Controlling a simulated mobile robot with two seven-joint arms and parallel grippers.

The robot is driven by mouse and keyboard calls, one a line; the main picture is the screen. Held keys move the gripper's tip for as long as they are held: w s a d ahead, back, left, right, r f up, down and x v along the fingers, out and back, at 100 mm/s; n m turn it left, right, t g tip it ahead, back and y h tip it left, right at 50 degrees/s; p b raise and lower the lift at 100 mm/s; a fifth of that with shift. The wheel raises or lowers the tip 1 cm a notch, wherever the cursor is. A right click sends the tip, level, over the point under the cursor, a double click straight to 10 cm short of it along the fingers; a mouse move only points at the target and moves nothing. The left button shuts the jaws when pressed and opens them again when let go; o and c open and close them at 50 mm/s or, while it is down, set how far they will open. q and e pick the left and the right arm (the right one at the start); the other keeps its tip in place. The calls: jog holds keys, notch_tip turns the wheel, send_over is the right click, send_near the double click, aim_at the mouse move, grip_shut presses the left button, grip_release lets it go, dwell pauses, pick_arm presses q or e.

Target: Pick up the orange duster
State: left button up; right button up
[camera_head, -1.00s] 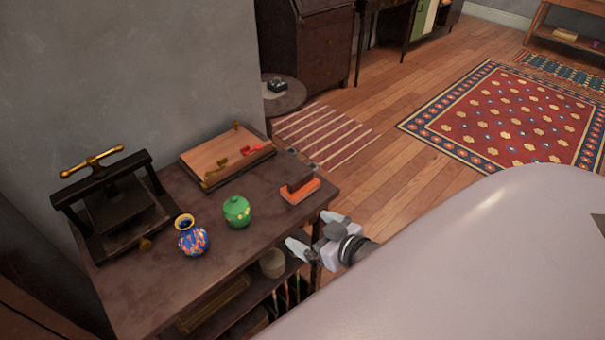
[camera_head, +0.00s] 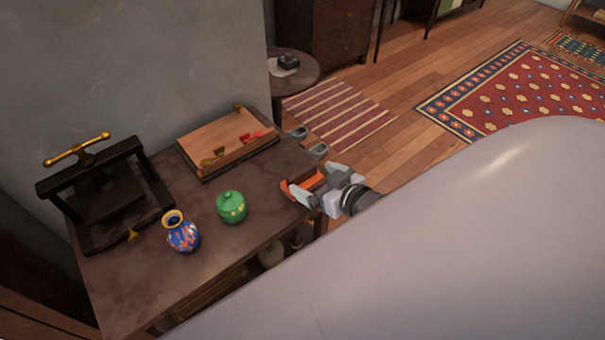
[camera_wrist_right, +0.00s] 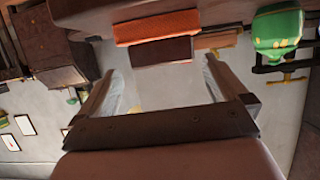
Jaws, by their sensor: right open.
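The orange duster (camera_head: 289,188) lies near the right end of the dark table (camera_head: 150,287), partly hidden in the head view by my right gripper (camera_head: 316,182). In the right wrist view the duster (camera_wrist_right: 157,27) shows as an orange strip with a dark brown block along it. My right gripper (camera_wrist_right: 160,82) is open, its two fingers spread at either side of the picture. The duster appears in front of the gap between them, and nothing is held. Whether a finger touches it I cannot tell. My left gripper is not in view.
A green lidded pot (camera_head: 232,207) and a blue patterned vase (camera_head: 182,232) stand left of the duster. A wooden sloped board (camera_head: 222,142) lies behind it, and a black press (camera_head: 100,195) is at far left. Grey slippers (camera_head: 318,151) lie on the floor beyond the table.

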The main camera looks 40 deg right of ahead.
aim_at(305, 174)
jog(key=shift+x, duration=2.7)
jog(key=shift+a+r, duration=0.15)
jog(key=shift+r, duration=0.05)
jog(key=c, duration=0.7)
